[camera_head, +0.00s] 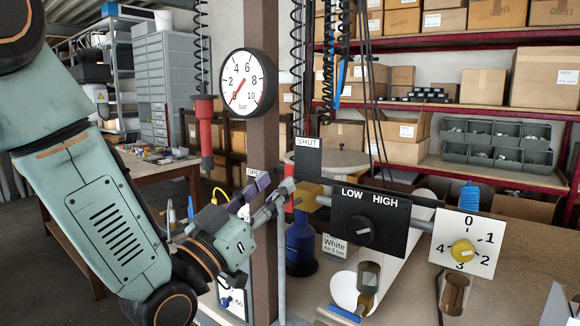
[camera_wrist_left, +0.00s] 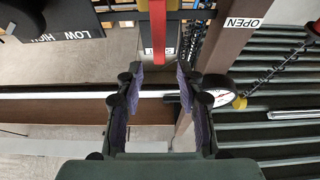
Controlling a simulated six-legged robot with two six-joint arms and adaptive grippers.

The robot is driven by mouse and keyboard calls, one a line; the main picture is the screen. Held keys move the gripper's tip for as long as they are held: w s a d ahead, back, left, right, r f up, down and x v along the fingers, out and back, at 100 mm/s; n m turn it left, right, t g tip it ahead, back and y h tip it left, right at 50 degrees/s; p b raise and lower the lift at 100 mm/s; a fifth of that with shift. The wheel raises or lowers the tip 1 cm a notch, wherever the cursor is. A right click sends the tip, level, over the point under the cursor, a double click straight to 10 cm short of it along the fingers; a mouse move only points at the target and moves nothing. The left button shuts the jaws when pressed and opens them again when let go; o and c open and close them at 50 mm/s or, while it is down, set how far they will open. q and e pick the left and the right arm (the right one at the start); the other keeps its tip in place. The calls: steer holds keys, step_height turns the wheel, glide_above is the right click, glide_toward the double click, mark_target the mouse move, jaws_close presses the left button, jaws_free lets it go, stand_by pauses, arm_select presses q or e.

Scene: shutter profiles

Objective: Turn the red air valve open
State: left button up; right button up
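The red valve lever (camera_wrist_left: 158,35) shows in the left wrist view as a straight red bar, its near end just ahead of the fingertips and centred between them. In the head view it is mostly hidden; a brassy valve body (camera_head: 309,198) shows just right of my fingers. My left gripper (camera_head: 272,197) is open, its purple-padded fingers spread apart in the left wrist view (camera_wrist_left: 160,80), with nothing held. A SHUT label (camera_head: 307,142) stands above the valve; an OPEN label (camera_head: 255,172) is on the post, and shows in the wrist view (camera_wrist_left: 245,22). My right gripper is not in view.
A brown post (camera_head: 262,130) carries a round pressure gauge (camera_head: 248,83) close by my gripper. A black LOW/HIGH panel (camera_head: 368,220) and a white panel with a yellow dial (camera_head: 464,250) stand to the right. A blue bottle-shaped part (camera_head: 301,243) is below the valve.

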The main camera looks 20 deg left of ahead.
mark_target(288, 171)
arm_select(q)
steer(key=x, duration=0.4)
steer(key=shift+d+p, duration=0.2)
steer(key=shift+p, duration=0.15)
steer(key=shift+w+a+r, duration=0.15)
steer(key=shift+w+r, duration=0.05)
steer(key=shift+w, duration=0.45)
steer(key=shift+w+d, duration=0.1)
steer(key=shift+d, duration=0.35)
steer(key=shift+a, duration=0.35)
steer(key=c, duration=0.4)
steer(key=shift+d, duration=0.15)
jaws_close()
